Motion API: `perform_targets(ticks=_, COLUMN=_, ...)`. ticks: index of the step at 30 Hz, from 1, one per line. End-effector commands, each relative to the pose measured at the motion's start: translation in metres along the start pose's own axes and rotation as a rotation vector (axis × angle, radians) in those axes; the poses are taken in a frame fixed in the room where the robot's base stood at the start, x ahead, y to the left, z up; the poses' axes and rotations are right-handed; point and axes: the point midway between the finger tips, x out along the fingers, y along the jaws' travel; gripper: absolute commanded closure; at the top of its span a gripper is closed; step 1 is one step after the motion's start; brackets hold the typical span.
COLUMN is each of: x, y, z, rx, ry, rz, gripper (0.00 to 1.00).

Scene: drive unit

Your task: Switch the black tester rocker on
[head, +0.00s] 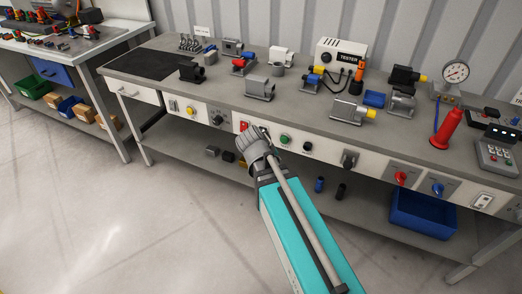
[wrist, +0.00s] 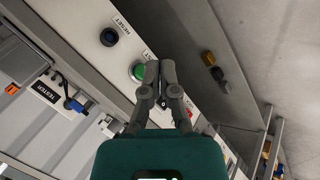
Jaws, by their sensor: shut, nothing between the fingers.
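My gripper (head: 257,135) is shut and empty, held in front of the bench's front panel. In the wrist view its fingertips (wrist: 160,72) are together, beside the green button (wrist: 137,71). A small dark part (wrist: 163,103) shows between the finger links and may be the black rocker; the fingers hide most of it, so its position cannot be read. In the head view a red switch (head: 243,125) sits just left of the gripper. The white tester box (head: 341,52) stands at the back of the bench. Whether the fingertips touch the panel cannot be told.
Right of the gripper are the green button (head: 284,139) and a black button (head: 307,146), labelled RESET in the wrist view. The yellow button (head: 190,110) and a black knob (head: 217,119) are to the left. Motors and fittings crowd the benchtop; the floor in front is clear.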

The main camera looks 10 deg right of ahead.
Motion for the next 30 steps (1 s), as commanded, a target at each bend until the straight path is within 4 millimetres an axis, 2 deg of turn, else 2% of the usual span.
perform_targets(ticks=1, x=0.015, y=-0.010, z=-0.004, rx=-0.023, ry=0.021, rz=0.036, gripper=1.00)
perform_targets(ticks=12, x=0.044, y=-0.036, z=-0.043, rx=-0.186, ry=0.178, rz=0.306, gripper=1.00)
perform_targets(ticks=22, x=0.056, y=-0.072, z=-0.079, rx=-0.346, ry=0.323, rz=0.539, gripper=1.00)
perform_targets(ticks=30, x=0.054, y=-0.099, z=-0.102, rx=-0.456, ry=0.415, rz=0.688, gripper=1.00)
